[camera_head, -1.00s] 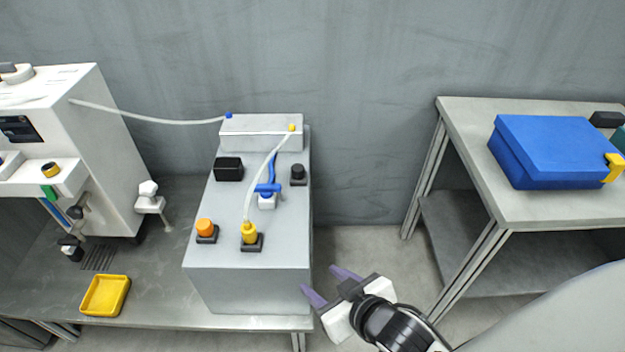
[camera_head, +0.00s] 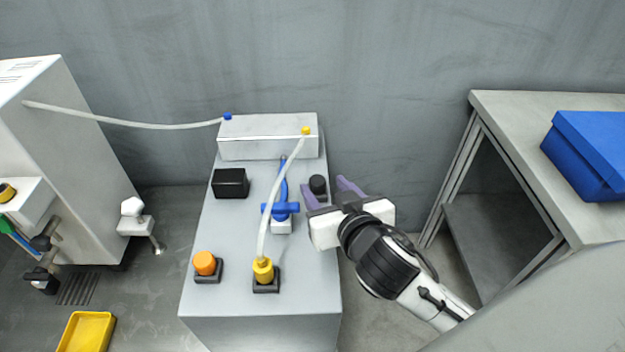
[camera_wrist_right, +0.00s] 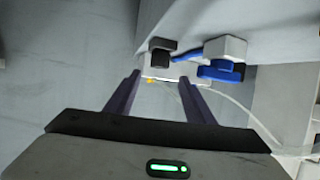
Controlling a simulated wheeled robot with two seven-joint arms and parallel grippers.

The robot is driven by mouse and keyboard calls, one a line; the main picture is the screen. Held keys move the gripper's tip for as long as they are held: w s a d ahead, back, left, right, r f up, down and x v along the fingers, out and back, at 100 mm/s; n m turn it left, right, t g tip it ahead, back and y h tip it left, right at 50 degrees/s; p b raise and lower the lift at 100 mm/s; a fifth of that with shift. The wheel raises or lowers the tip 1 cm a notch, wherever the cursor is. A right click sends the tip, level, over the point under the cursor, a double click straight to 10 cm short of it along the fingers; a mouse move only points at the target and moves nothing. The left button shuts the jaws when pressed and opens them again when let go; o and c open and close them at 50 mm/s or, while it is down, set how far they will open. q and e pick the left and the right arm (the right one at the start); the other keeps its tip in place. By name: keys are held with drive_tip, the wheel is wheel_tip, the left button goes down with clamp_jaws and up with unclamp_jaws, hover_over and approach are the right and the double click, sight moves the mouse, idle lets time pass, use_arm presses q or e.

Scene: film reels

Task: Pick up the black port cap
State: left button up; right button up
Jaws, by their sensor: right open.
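The black port cap (camera_head: 318,185) is a small dark cylinder near the right edge of the grey machine's top (camera_head: 225,250). It also shows in the right wrist view (camera_wrist_right: 160,52). My right gripper (camera_head: 322,184) is open, its purple fingers pointing toward the cap. In the head view the fingertips appear on either side of the cap. In the right wrist view the fingers (camera_wrist_right: 160,78) are empty, and the cap appears just above their tips, outside the gap. My left gripper is not in view.
A blue valve handle (camera_head: 280,208) on a white block is close left of the cap. A black block (camera_head: 230,183), an orange cap (camera_head: 204,264) and a yellow fitting (camera_head: 263,270) with a pale hose share the top. A blue case (camera_head: 590,155) sits on the right table.

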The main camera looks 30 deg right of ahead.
sight(317, 180)
drive_tip(key=x, duration=0.3)
drive_tip(key=b+x, duration=0.1)
drive_tip(key=x, duration=0.2)
drive_tip(key=shift+s+f+b, duration=0.25)
drive_tip(key=shift+f+b, duration=0.05)
drive_tip(key=shift+f, duration=0.1)
drive_tip(key=shift+w+d+f, duration=0.15)
drive_tip(key=shift+w, duration=0.35)
drive_tip(key=c, duration=1.1)
